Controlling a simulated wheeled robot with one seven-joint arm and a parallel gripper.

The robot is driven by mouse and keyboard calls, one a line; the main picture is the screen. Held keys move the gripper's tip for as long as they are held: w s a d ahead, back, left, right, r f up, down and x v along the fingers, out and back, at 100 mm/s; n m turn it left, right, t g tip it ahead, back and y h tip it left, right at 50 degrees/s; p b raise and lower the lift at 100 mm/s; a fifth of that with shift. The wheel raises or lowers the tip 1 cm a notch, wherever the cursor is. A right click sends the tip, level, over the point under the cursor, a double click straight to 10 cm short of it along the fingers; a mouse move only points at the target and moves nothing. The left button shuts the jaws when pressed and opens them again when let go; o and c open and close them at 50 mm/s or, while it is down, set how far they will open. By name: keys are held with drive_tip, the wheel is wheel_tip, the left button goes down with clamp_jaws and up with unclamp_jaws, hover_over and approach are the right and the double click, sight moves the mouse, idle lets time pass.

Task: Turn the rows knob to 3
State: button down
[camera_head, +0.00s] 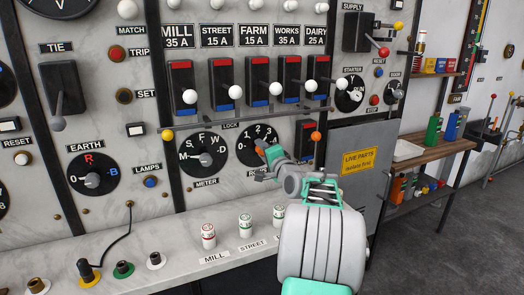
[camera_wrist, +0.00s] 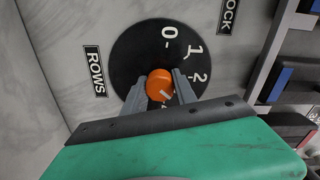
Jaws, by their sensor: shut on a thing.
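The rows knob is an orange knob (camera_wrist: 160,84) at the middle of a black round dial (camera_wrist: 135,52). In the wrist view the dial's marks 0, 1 and 2 show, beside a ROWS plate (camera_wrist: 95,70). My gripper (camera_wrist: 160,88) is shut on the knob, one grey finger on each side. A short white mark on the knob points down and right in that view; the figure it faces is hidden by the fingers. In the head view my gripper (camera_head: 268,153) covers the lower right of the same dial (camera_head: 247,150).
The meter dial (camera_head: 203,158) is just left. Red-and-blue switches with white ball handles (camera_head: 275,88) stand above, close to my gripper. An orange-tipped lever (camera_head: 316,136) is at the right. Labelled plugs (camera_head: 245,225) stand on the ledge below.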

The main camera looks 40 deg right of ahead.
drive_tip(key=c, duration=1)
unclamp_jaws()
drive_tip(key=v, duration=0.7)
drive_tip(key=shift+s+b, duration=0.4)
drive_tip(key=shift+b, duration=0.05)
drive_tip(key=shift+a, duration=0.15)
